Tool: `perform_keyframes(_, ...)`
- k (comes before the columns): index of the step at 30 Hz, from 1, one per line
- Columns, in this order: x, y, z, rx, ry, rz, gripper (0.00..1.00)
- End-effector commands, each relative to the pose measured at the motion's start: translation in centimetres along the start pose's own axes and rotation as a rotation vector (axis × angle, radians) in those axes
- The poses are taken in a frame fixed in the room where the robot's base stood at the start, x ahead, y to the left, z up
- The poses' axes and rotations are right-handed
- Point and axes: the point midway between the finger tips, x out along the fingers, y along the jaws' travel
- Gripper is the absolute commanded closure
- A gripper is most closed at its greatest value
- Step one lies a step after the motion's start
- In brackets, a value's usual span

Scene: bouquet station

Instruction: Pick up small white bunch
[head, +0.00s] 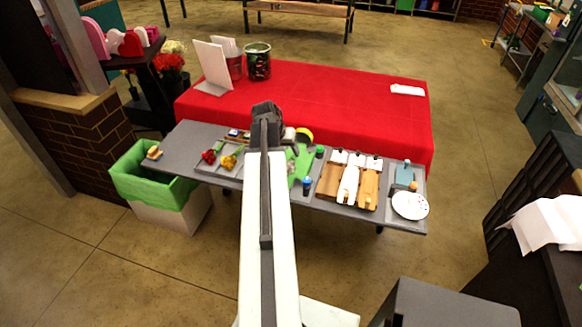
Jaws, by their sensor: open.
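A small pale, whitish bunch (291,168) lies on the grey work table, just right of my arm, at the left edge of a green sheet. My arm hides part of that area, so its full outline is unclear. A small red bunch (208,156) and a small yellow bunch (229,162) lie in a grey tray left of my arm. My gripper (267,112) is at the far end of the arm, beyond the bunches in the picture. It is open, its fingers are hard to make out, and I see nothing held in it.
The grey table (190,135) also holds a blue-capped bottle (307,186), wooden boards (330,181) and a white plate (410,205). Behind it is a red-covered table (350,100) with a floral tin (257,62). A green-lined bin (150,185) stands left. Floor in front is open.

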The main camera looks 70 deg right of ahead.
Motion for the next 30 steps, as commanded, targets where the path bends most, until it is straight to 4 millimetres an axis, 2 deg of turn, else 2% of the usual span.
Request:
perform_keyframes(9,4.9,-0.1,0.8,0.000,0.000,0.000,0.52)
perform_keyframes(17,5.0,0.1,0.5,0.000,0.000,0.000,0.52)
perform_keyframes(18,5.0,0.1,0.5,0.000,0.000,0.000,0.57)
perform_keyframes(21,5.0,0.1,0.5,0.000,0.000,0.000,0.85)
perform_keyframes(23,5.0,0.1,0.5,0.000,0.000,0.000,1.00)
perform_keyframes(30,5.0,0.2,0.5,0.000,-0.001,0.000,1.00)
